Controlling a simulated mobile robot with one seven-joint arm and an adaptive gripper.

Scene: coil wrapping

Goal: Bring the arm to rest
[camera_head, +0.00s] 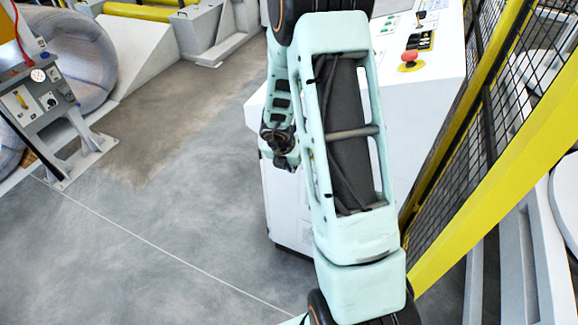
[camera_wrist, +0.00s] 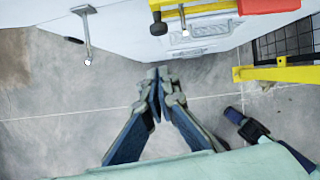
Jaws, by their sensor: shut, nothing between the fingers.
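My arm, with pale green links, fills the middle of the head view and is folded over a white console. My gripper (camera_head: 281,146) hangs at the left side of the arm in that view, small and partly hidden by the arm. In the wrist view my gripper (camera_wrist: 163,75) shows its two fingers with their tips together. It is shut and empty, with grey floor behind it.
The white console (camera_head: 430,62) with a red button (camera_head: 408,58) stands behind my arm. A yellow-framed mesh fence (camera_head: 490,110) runs close on the right. A gauge box (camera_head: 38,97) stands at the left beside a large coil (camera_head: 75,50). The floor (camera_head: 130,220) at left is clear.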

